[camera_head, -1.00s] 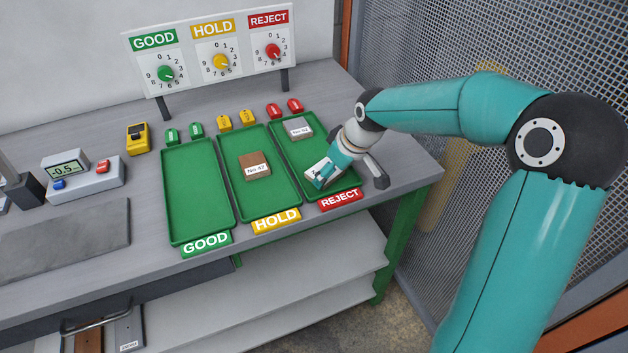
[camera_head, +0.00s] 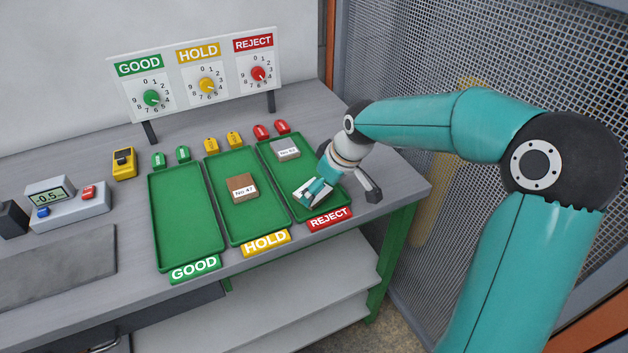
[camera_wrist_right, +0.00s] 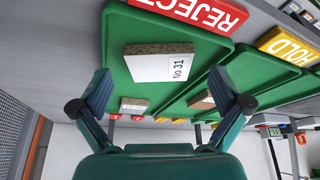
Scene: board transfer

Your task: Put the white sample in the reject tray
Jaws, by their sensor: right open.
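The white sample (camera_wrist_right: 160,62), a board piece with a white face marked No 31 and a brown speckled edge, lies in the green reject tray (camera_wrist_right: 222,52). In the head view the sample (camera_head: 303,188) is near the front of the reject tray (camera_head: 266,162), partly hidden by my gripper. My right gripper (camera_head: 318,188) is low over it. In the right wrist view my right gripper (camera_wrist_right: 162,82) is open, with its fingers apart on either side of the sample and visible gaps. My left gripper is not in view.
A grey sample (camera_head: 286,149) lies at the back of the reject tray. A brown sample (camera_head: 242,187) marked No 47 lies in the hold tray (camera_head: 238,228). The good tray (camera_head: 185,220) is empty. A dial panel (camera_head: 200,75) stands behind; a mesh fence (camera_head: 440,60) is at right.

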